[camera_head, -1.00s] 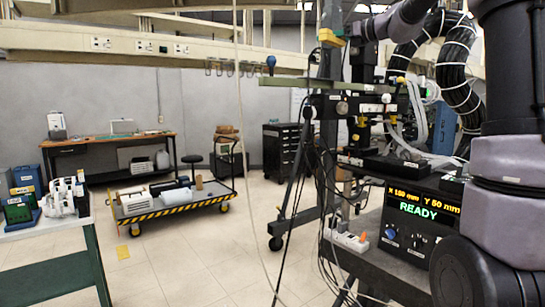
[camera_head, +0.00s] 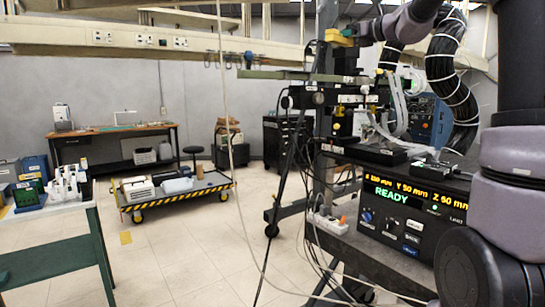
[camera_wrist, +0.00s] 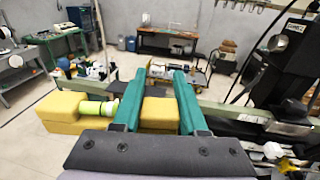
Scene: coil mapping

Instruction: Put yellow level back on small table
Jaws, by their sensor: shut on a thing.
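In the wrist view, my gripper (camera_wrist: 158,78) has two teal fingers shut on the yellow level (camera_wrist: 75,108). The level lies crosswise in the grip. Its yellow body runs out to the left, with a pale green vial-like part beside the left finger, and some yellow shows between the fingers. A small table (camera_head: 50,228) with a light top and green legs stands at the left of the head view. I cannot tell for certain whether it is the table named in the task.
A white device (camera_head: 68,187) stands on that table. A black console reading READY (camera_head: 412,210) sits on a bench at the right, with hanging cables. A low striped cart (camera_head: 180,200) and a wooden-topped desk (camera_head: 120,130) stand farther back. The floor between is open.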

